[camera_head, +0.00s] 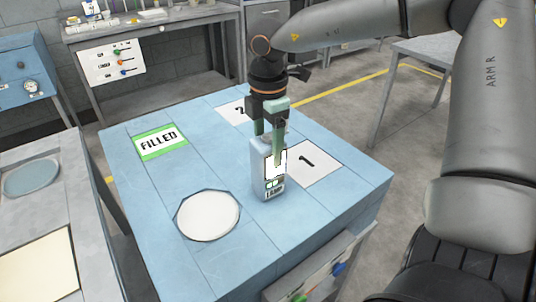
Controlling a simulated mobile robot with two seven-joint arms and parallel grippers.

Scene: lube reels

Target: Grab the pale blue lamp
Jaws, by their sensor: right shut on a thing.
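The pale blue lamp (258,171) is a small upright box with a bright white panel and the word LAMP low on its front. It stands on or just above the blue table (190,185), beside the card marked 1; I cannot tell if its base touches. My right gripper (276,147) reaches down from above, with green fingers around the lamp's upper part, shut on it. The fingers hide part of the lamp's top and front. My left gripper is not in view.
The table bears a FILLED sign (160,141), a white round disc (207,215), card 1 (314,164) and card 2 (233,111). A grey bench (95,235) stands close at left. Another bench (150,25) is behind. The table's left middle is clear.

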